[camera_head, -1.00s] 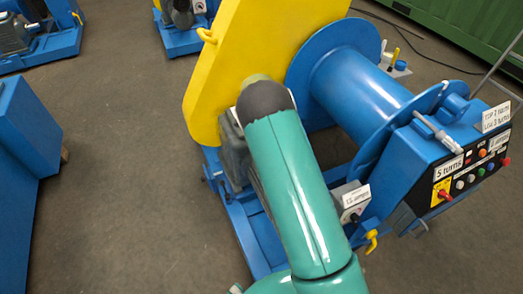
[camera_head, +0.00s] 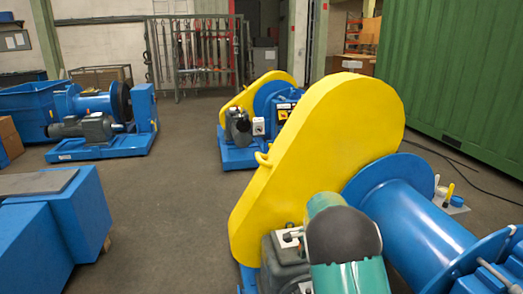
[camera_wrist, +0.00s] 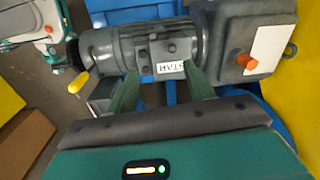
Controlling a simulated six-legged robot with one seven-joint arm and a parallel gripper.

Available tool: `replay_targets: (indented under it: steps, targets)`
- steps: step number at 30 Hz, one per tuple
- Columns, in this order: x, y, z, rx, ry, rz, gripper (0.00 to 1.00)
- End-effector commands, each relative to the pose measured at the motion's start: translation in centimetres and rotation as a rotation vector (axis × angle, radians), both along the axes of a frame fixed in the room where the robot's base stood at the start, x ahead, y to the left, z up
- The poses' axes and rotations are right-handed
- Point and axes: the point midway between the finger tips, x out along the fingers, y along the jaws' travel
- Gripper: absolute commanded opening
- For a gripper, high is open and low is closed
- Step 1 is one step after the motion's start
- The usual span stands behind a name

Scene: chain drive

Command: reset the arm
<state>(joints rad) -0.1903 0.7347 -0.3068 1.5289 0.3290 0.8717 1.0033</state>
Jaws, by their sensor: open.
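My gripper (camera_wrist: 160,74) shows in the wrist view with its two green fingers spread apart and nothing between them. Beyond the fingers is a grey motor (camera_wrist: 110,48) with a small white label, on a blue frame. I cannot tell whether the fingertips touch it. In the head view my green arm with its dark joint rises at the bottom, in front of the winch with the yellow chain guard (camera_head: 325,140) and blue drum (camera_head: 410,215). The gripper itself is hidden in the head view.
A grey box with an orange knob (camera_wrist: 245,61) stands right of the fingers. Another winch with a yellow guard (camera_head: 240,105) stands behind. Blue blocks (camera_head: 85,205) are at left, a green container (camera_head: 450,80) at right. Floor (camera_head: 175,200) between is clear.

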Motion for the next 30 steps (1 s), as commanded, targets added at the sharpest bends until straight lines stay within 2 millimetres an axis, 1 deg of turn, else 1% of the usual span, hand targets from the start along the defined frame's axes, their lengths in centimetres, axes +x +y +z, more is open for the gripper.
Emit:
replay_targets:
  steps: [1, 6, 11, 15, 20, 24, 30]
  targets:
    - [-0.6, -0.1, 2.0, 0.008, -0.018, 0.027, 0.53]
    - [-3.2, 0.0, 7.3, 0.022, -0.065, 0.141, 0.53]
    - [-6.1, 0.1, 11.8, 0.025, -0.113, 0.253, 0.53]
    - [-9.0, 0.2, 15.3, 0.019, -0.155, 0.354, 0.53]
    - [-12.6, 0.4, 18.7, 0.002, -0.205, 0.473, 0.53]
    - [-16.0, 0.5, 21.2, -0.025, -0.247, 0.58, 0.53]
    - [-21.0, 0.7, 23.8, -0.08, -0.303, 0.734, 0.53]
